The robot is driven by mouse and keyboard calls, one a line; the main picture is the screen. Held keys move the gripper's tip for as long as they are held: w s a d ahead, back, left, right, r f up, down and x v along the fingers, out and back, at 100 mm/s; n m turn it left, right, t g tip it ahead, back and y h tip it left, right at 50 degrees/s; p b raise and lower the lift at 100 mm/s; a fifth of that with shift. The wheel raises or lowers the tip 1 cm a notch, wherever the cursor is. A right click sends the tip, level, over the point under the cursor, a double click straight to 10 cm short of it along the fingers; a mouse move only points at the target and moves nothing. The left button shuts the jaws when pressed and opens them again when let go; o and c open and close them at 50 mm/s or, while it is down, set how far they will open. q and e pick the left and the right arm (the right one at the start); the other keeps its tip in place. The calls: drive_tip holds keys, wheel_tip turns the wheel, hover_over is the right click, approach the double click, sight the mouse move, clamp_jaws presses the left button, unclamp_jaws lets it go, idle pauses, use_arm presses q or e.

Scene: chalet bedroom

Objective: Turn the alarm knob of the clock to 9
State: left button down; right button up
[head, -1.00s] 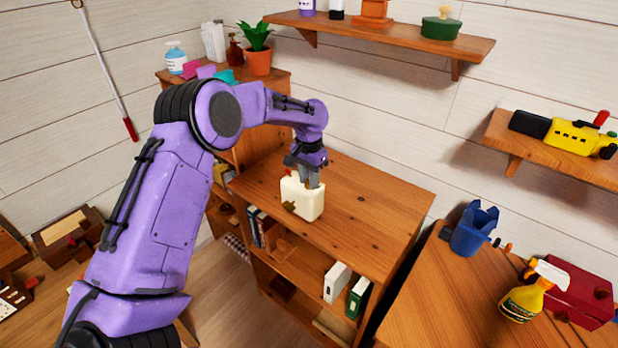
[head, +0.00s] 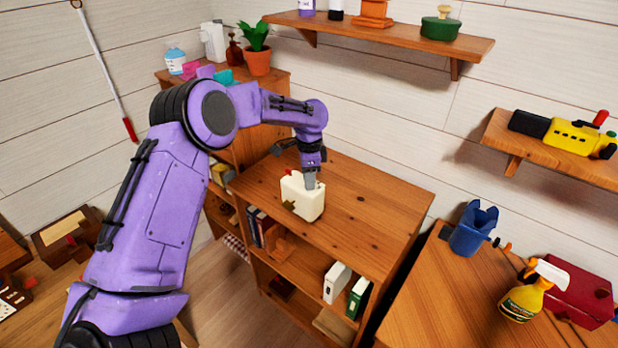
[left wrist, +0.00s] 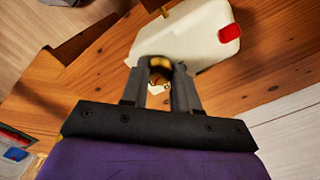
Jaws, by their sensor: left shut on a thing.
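The clock is a cream block-shaped body (head: 302,201) standing upright on top of the wooden bookcase, with a red piece (head: 288,172) at its upper left. In the left wrist view its cream body (left wrist: 185,38) and the red piece (left wrist: 229,33) fill the upper middle. My left gripper (head: 310,184) points down at the clock's right, back side. In the left wrist view my left gripper (left wrist: 161,68) is shut on a small brass-coloured knob (left wrist: 160,62) against the clock. The fingers hide much of the knob, and I cannot read its setting. My right gripper is out of view.
The bookcase top (head: 370,215) is clear to the right of the clock. A potted plant (head: 257,60) and bottles stand on a cabinet behind. A wall shelf (head: 390,35) hangs above. A desk at the right holds a blue container (head: 472,232) and a spray bottle (head: 528,295).

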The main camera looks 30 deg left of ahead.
use_arm(q)
drive_tip(key=shift+s+f, duration=0.1)
drive_tip(key=shift+f, duration=0.05)
idle(0.3)
drive_tip(key=c, duration=0.8)
unclamp_jaws()
drive_tip(key=shift+r, duration=0.4)
wheel_tip(320, 180, up, 10)
drive_tip(key=b, duration=0.2)
drive_tip(key=shift+f+b, duration=0.1)
drive_tip(key=shift+b, duration=0.2)
